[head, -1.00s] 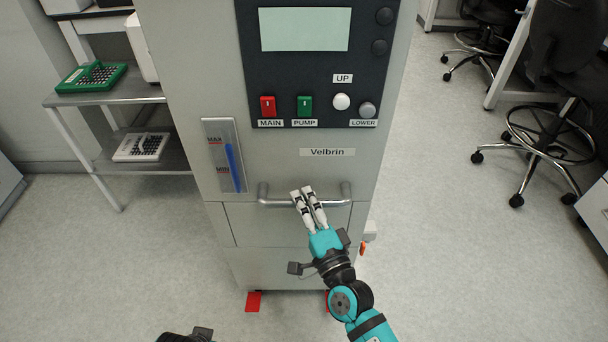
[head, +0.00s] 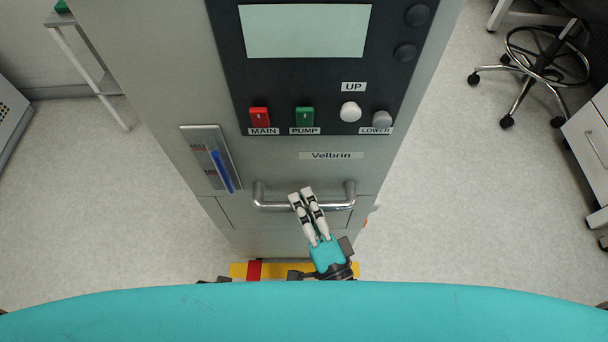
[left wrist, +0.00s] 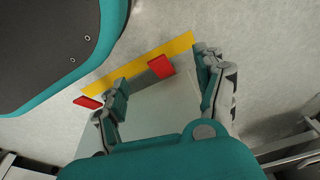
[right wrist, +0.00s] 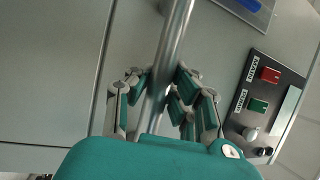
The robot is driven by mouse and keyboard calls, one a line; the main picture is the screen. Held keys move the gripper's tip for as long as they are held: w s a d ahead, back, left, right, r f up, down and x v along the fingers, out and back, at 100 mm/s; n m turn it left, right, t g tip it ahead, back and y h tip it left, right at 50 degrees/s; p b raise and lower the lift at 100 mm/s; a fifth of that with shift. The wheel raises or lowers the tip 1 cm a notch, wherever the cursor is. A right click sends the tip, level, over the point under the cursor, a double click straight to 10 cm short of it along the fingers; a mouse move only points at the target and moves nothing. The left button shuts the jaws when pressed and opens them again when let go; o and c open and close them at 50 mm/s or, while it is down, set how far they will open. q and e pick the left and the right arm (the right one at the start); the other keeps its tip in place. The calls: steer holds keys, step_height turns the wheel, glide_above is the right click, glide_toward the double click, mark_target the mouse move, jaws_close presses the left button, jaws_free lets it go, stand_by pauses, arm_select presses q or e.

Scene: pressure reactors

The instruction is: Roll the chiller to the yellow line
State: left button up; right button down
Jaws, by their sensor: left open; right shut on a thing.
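The chiller (head: 300,180) is a tall grey cabinet with a dark control panel, the label "Velbrin" and a horizontal metal handle (head: 272,206). My right gripper (head: 308,196) is shut on the handle. The right wrist view shows its fingers around the handle bar (right wrist: 170,60). The yellow line (head: 345,269) shows on the floor at the chiller's front foot, partly hidden by my body. The left wrist view shows the yellow line (left wrist: 140,64) with red pieces (left wrist: 161,66) at the chiller's edge. My left gripper (left wrist: 160,95) is open and empty, and mostly hidden in the head view.
A metal side table (head: 88,55) stands at the left. A wheeled stool (head: 540,65) and a white drawer cabinet (head: 592,150) stand at the right.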

arm_select(q)
steer(key=shift+s+a+f, duration=0.1)
steer(key=shift+s+f, duration=0.25)
steer(key=shift+f, duration=0.2)
arm_select(e)
steer(key=shift+s+f, duration=0.2)
steer(key=shift+s, duration=1)
steer(key=shift+f, duration=0.1)
steer(key=c, duration=1.5)
jaws_free()
steer(key=shift+d, duration=0.1)
steer(key=o, duration=0.3)
arm_select(q)
steer(key=shift+w, duration=0.1)
arm_select(e)
steer(key=shift+o, duration=0.2)
steer(key=shift+s, duration=0.1)
steer(key=v, duration=1.2)
